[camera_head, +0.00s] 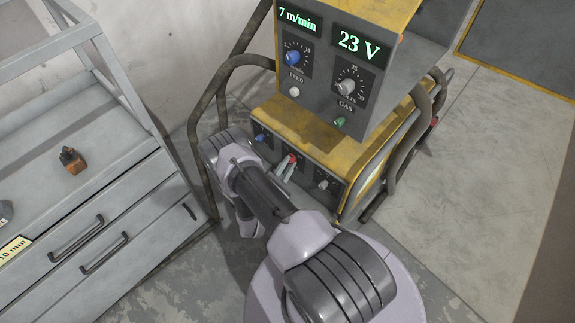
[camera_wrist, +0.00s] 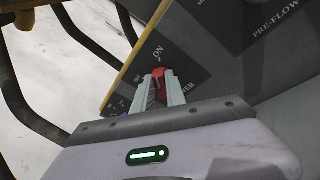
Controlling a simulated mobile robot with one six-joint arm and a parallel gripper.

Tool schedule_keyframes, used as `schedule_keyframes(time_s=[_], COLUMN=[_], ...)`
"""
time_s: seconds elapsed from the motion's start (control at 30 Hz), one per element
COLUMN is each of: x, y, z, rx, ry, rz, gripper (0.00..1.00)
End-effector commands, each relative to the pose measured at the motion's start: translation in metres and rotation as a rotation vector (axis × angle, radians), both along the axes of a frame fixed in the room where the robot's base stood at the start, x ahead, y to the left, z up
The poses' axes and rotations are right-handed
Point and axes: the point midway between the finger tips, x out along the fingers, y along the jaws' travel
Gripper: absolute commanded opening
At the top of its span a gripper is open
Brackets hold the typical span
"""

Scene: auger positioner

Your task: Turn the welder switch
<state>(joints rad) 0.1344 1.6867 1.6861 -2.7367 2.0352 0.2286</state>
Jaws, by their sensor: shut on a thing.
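The welder (camera_head: 300,120) is a yellow and dark grey unit with a lower front panel. Its red switch (camera_wrist: 158,86) sits on the dark panel, just below the word ON in the wrist view. My gripper (camera_wrist: 159,94) is shut on the red switch, with one light finger on each side of it. In the head view my gripper (camera_head: 287,167) reaches the middle of the lower panel, and a bit of red (camera_head: 292,158) shows between the fingers. Part of the label around the switch is hidden by the fingers.
A blue knob (camera_head: 262,138) and a grey knob (camera_head: 323,184) flank the switch. The upper panel (camera_head: 322,100) overhangs it. Dark tubes (camera_head: 199,140) curve at the welder's left. A grey drawer cabinet (camera_head: 100,215) stands at the left, with a small orange-brown object (camera_head: 73,160) on top.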

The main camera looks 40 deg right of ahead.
Motion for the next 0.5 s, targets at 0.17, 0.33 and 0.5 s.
schedule_keyframes(time_s=[0.17,0.33,0.5], x=[-0.0007,-0.0007,-0.0007], y=[-0.0001,-0.0001,-0.0001], z=[-0.0011,-0.0013,-0.0011], rx=[0.003,0.006,0.007], ry=[-0.051,-0.075,-0.081], rz=[-0.001,-0.001,-0.001], gripper=[0.0,0.0,0.0])
